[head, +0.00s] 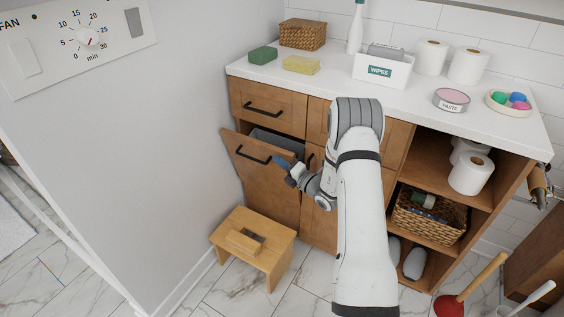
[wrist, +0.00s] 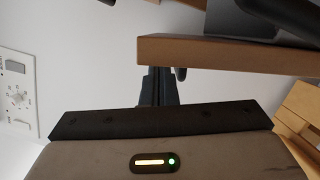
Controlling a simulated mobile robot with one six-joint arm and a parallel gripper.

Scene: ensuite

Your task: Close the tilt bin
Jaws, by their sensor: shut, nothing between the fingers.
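The tilt bin (head: 262,180) is a wooden front on the left of the cabinet, below a drawer. Its top leans outward, so it stands partly open, with a grey liner (head: 277,141) showing inside. A black bar handle (head: 252,154) is on its front. My gripper (head: 283,164) is at the upper right of the bin front, close to its top edge. In the wrist view my gripper (wrist: 158,88) is shut and empty, its tips at the edge of a wooden panel (wrist: 215,51). I cannot tell whether they touch it.
A wooden step stool (head: 254,243) stands on the floor before the bin. The white counter (head: 310,69) above holds sponges, a basket and a wipes box (head: 382,69). Open shelves with rolls and a basket (head: 428,216) are on the right. A grey wall is close on the left.

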